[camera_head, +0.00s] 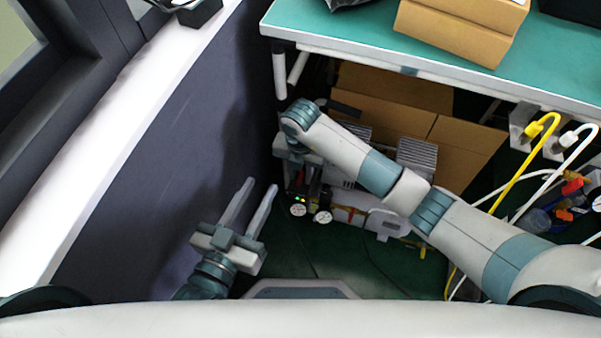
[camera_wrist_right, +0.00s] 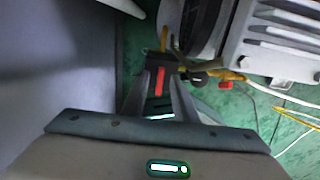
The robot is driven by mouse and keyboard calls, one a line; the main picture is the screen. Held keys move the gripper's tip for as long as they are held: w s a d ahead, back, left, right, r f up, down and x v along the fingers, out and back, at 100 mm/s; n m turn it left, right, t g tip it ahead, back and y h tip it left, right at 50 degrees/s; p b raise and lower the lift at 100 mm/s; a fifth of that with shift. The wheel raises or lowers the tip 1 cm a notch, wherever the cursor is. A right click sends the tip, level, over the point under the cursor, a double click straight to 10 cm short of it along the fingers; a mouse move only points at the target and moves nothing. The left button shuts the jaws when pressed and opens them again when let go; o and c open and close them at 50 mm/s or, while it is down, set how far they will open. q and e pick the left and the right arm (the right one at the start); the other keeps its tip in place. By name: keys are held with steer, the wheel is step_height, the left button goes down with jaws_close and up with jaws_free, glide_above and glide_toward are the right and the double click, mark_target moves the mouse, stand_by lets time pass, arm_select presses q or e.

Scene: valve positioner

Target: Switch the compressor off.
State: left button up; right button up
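The compressor (camera_head: 386,222) stands on the green floor under the workbench, with two round gauges and small green lights at its left end. Its grey finned block also shows in the right wrist view (camera_wrist_right: 275,45). My right arm reaches across it, and my right gripper (camera_head: 295,172) is at its left end, partly hidden by my own wrist. In the right wrist view, the right gripper's fingers (camera_wrist_right: 160,82) are apart, on either side of a dark part with a red strip (camera_wrist_right: 159,80); contact cannot be told. My left gripper (camera_head: 252,196) is open and empty, left of the compressor.
The workbench (camera_head: 350,45) overhangs the compressor. Cardboard boxes (camera_head: 465,150) stand behind it. A dark panel (camera_head: 150,190) is close on the left. Yellow and white cables (camera_head: 525,165) hang at the right. Green floor in front of the compressor is clear apart from thin cables.

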jaws_close()
